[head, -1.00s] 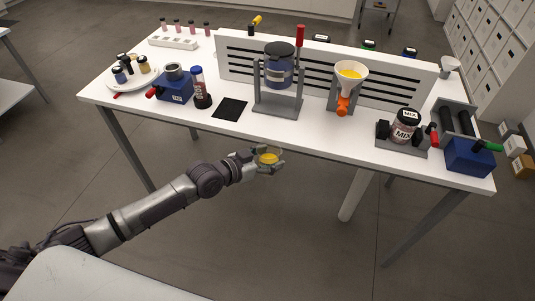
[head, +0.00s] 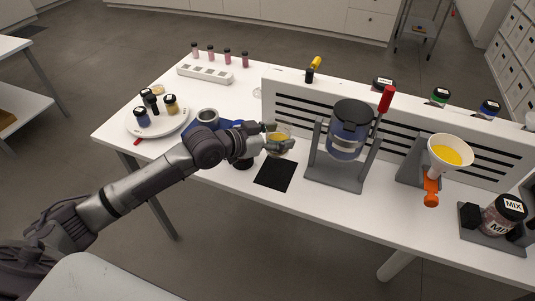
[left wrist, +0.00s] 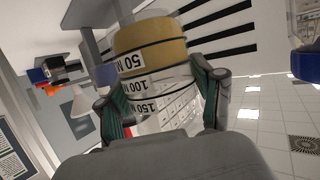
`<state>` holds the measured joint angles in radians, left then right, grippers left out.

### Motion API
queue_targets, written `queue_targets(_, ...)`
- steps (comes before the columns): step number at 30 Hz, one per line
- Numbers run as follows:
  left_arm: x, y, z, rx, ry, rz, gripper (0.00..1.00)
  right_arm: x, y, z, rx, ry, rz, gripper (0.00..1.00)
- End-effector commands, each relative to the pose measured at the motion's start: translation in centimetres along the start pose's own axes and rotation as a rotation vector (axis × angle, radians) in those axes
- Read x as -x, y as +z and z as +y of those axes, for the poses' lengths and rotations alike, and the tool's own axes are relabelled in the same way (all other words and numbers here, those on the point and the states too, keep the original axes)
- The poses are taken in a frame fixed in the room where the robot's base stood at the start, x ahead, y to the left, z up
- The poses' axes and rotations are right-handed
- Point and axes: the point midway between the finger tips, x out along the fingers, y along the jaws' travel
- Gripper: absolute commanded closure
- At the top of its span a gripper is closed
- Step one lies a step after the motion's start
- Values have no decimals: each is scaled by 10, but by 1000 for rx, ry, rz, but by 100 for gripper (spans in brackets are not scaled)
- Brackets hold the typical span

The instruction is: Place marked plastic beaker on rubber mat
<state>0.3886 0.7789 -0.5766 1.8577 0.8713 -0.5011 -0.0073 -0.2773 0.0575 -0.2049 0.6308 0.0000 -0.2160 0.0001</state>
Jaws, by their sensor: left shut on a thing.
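My left gripper (head: 276,139) is shut on the marked plastic beaker (head: 280,143), a clear cup with yellow content. In the left wrist view the beaker (left wrist: 150,50) shows black bands and labels 50, 100 and 150, held between the two green-padded fingers (left wrist: 160,104). The black rubber mat (head: 276,174) lies flat and bare on the white table, just below the gripper in the head view. The beaker appears above the table at the mat's far edge; its exact height I cannot tell. My right gripper is not in view.
A grey stand with a blue-banded jar (head: 349,140) and red handle stands right of the mat. Behind is a slotted white panel (head: 290,101). Left are a round plate (head: 134,127) with small jars and a blue scale-like block (head: 231,126), partly hidden by my arm.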

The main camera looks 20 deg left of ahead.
Motion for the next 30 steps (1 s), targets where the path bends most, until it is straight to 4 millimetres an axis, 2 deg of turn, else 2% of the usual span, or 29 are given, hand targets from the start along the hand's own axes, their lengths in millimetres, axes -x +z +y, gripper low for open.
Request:
queue_targets(4, -3, 10, 0, 4, 2, -4, 76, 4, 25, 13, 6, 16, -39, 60)
queue_targets(10, -15, 44, -1, 2, 0, -3, 76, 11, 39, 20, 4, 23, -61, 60)
queue_targets(16, -23, 64, -1, 2, 0, -3, 76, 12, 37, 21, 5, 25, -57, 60)
queue_targets(22, -32, 88, 0, 1, 0, -1, 76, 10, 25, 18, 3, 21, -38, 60)
queue_targets(30, -33, 91, -1, -1, -1, 1, 76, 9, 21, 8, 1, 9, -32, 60)
